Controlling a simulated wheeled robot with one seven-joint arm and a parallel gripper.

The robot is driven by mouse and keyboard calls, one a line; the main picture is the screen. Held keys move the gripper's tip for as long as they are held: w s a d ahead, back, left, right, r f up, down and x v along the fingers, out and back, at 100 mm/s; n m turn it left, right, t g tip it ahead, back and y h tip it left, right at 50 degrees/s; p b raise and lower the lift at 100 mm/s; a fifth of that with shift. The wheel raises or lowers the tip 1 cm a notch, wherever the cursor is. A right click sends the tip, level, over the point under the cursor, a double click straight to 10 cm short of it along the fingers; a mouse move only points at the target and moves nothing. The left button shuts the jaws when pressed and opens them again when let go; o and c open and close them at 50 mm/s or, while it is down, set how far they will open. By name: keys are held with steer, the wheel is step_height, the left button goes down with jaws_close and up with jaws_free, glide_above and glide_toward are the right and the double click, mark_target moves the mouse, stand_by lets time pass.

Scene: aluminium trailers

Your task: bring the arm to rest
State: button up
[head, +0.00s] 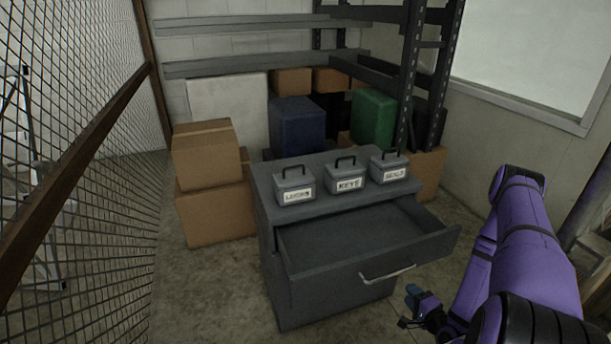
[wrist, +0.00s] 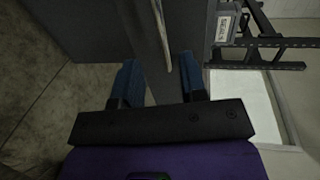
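My gripper (head: 412,292) is low at the right front of the grey cabinet (head: 275,285), just below and right of the handle (head: 388,274) of its drawer. The wrist view shows its two blue fingers (wrist: 160,82) spread apart. The drawer edge and metal handle (wrist: 160,30) appear beyond and between them in the picture; I see no grip on them. My purple arm comes in from the right of the head view. The drawer (head: 350,237) is pulled out and its visible inside is empty.
Three labelled grey boxes, left (head: 294,187), middle (head: 345,177) and right (head: 389,168), stand on the cabinet top. Cardboard boxes (head: 210,170) and shelving (head: 412,75) stand behind. A mesh fence (head: 80,130) runs along the left. Floor (head: 205,290) left of the cabinet is clear.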

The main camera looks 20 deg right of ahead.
steer(key=w+d+r+n+g, duration=0.4)
steer(key=w+r+n, duration=0.4)
steer(key=w+r, duration=0.65)
steer(key=a+r+n+g+h, duration=0.2)
steer(key=a+r+n+g, duration=0.15)
steer(key=r, duration=1.85)
steer(key=s+a+r+n, duration=0.1)
steer(key=s+a+r, duration=0.25)
steer(key=r, duration=0.25)
steer(key=s+a+r+n+g, duration=0.1)
steer(key=s+a+r, duration=0.2)
steer(key=a+r, duration=0.15)
steer(key=s+a+r+n, duration=0.1)
steer(key=s+a+r, duration=0.2)
steer(key=r, duration=0.3)
steer(key=s+a+r+n, duration=0.1)
steer(key=s+a+r, duration=0.1)
steer(key=s, duration=0.4)
steer(key=s+a+r+n+g+y, duration=0.1)
steer(key=s+a+r, duration=0.2)
steer(key=s, duration=0.4)
steer(key=s+a+r+n+g, duration=0.1)
steer(key=s+a+r, duration=0.1)
steer(key=s+a, duration=0.2)
steer(key=s, duration=0.3)
steer(key=shift+r, duration=0.25)
